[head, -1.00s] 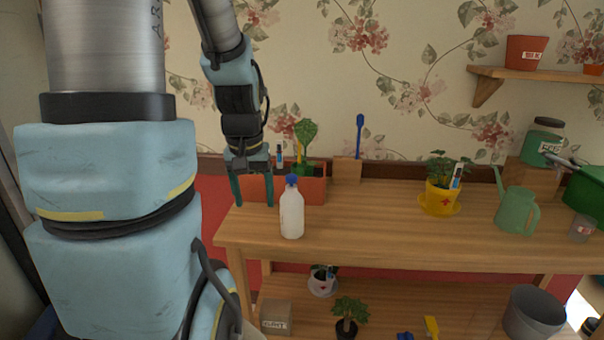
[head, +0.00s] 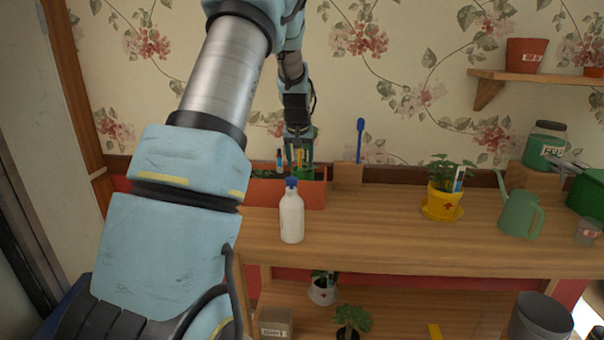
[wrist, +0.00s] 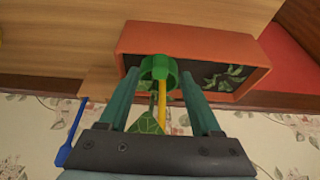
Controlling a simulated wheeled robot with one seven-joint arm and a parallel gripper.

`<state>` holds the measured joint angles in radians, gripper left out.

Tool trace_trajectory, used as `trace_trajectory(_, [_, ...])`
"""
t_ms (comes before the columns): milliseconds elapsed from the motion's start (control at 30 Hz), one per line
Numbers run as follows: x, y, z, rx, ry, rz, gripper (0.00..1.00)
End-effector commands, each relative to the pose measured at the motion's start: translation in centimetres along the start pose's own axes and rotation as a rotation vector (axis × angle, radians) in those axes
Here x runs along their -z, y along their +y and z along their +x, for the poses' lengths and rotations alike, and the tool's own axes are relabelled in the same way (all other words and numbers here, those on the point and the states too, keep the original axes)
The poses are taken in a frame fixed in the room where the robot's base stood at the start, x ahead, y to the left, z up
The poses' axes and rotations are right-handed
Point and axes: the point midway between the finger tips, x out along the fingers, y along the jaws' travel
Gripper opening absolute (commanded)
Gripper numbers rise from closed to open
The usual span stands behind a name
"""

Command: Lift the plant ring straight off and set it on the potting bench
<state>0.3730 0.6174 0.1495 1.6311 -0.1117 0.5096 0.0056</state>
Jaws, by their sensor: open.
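The plant ring (wrist: 147,68) is a green band in the wrist view, at one end of an orange planter box (wrist: 133,42). A yellow stake (wrist: 163,98) and a green leaf (wrist: 148,123) show right by it; whether the ring encircles the stake is unclear. My gripper (wrist: 160,76) is open, its two fingers on either side of the ring with visible gaps. In the head view my gripper (head: 299,170) is over the right part of the planter and hides most of the ring. The potting bench (head: 370,235) is the wooden table carrying the planter.
A white bottle (head: 291,218) stands in front of the planter. A wooden block with a blue tool (head: 360,140) is just right of it. A yellow pot (head: 441,204) and a green watering can (head: 520,214) stand farther right. The bench between bottle and yellow pot is clear.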

Motion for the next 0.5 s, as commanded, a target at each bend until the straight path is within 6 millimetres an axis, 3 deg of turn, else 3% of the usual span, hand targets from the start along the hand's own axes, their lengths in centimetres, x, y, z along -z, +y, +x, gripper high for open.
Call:
trace_trajectory(167, [0.0,0.0,0.9,0.0,-0.001,-0.001,0.65])
trace_trajectory(500, [0.1,-0.1,5.1,0.0,-0.001,-0.001,0.65])
